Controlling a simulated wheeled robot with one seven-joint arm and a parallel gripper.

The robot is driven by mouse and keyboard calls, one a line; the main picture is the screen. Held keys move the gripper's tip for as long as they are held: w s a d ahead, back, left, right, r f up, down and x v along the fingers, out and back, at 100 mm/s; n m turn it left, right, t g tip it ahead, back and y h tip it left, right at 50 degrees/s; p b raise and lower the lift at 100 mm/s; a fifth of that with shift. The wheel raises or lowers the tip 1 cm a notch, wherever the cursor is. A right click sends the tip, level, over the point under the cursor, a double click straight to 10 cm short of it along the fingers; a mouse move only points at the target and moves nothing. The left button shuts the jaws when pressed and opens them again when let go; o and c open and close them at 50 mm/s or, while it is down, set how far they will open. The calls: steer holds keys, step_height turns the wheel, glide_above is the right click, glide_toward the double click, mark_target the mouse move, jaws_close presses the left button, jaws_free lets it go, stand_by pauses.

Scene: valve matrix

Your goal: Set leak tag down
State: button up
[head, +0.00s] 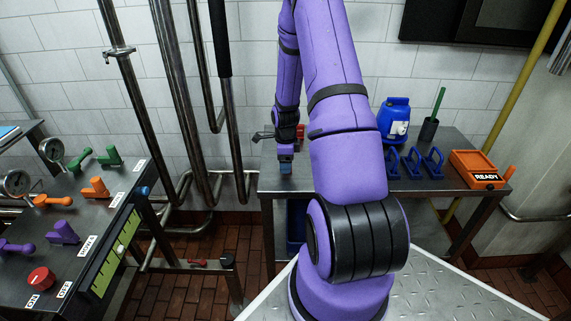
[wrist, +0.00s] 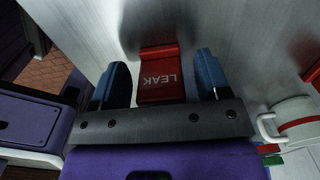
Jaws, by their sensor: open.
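The red leak tag (wrist: 160,76) shows in the wrist view with white "LEAK" lettering on it. It lies on the grey metal tabletop (wrist: 232,40). My gripper (wrist: 160,84) is open, with one blue fingertip on each side of the tag and a visible gap on both sides. In the head view my gripper (head: 286,163) is low over the left part of the back table (head: 330,177). I cannot make out the tag for certain in that view.
The back table also holds blue stands (head: 412,163), a blue jug (head: 395,118) and an orange "READY" box (head: 476,168) at right. A white cup with a red band (wrist: 297,118) is right of my gripper. The valve panel (head: 75,210) stands at left.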

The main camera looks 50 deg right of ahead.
step_height(320, 180, up, 11)
steer(key=s+a+r+n+t, duration=0.2)
steer(key=s+a+r+n, duration=0.1)
steer(key=a+r+n, duration=1.4)
steer(key=s+a+r+n+t, duration=0.3)
steer(key=s+a+r+n, duration=0.8)
steer(key=s, duration=0.5)
step_height(320, 180, up, 2)
steer(key=a, duration=0.2)
steer(key=shift+a+r, duration=0.25)
steer(key=shift+a, duration=0.05)
